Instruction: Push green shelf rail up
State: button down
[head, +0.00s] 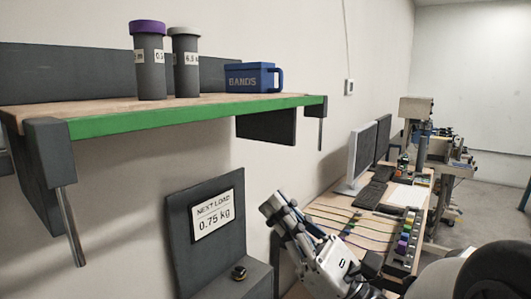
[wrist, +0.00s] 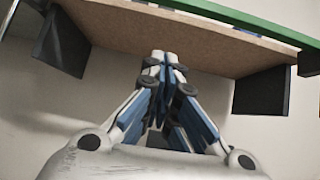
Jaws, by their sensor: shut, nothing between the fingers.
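The green shelf rail (head: 190,114) runs along the front edge of the wooden shelf (head: 100,107), with a dark block at each end. In the wrist view the rail (wrist: 250,22) crosses the upper right, beyond the shelf's underside (wrist: 200,38). My gripper (head: 272,202) is below the shelf and apart from the rail in the head view. Its fingers (wrist: 163,58) are together and empty, pointing up towards the underside in the wrist view.
Two dark jars (head: 150,65) and a blue BANDS bin (head: 250,78) stand on the shelf. Metal rods (head: 70,228) hang from the end blocks. A dark panel reading "NEXT LOAD 0.75 kg" (head: 213,215) stands below. A desk with monitors (head: 363,155) is at the right.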

aim_at(253, 106)
jog(key=d+m+t, duration=0.1)
jog(key=w+d+m+t+h, duration=0.1)
jog(key=shift+d+t, duration=0.3)
jog(key=shift+t, duration=0.1)
jog(key=s+d+r+x, duration=0.1)
jog(key=r+x, duration=0.1)
jog(key=x, duration=1.1)
jog(key=shift+s+d, duration=0.2)
jog(key=shift+d, duration=0.05)
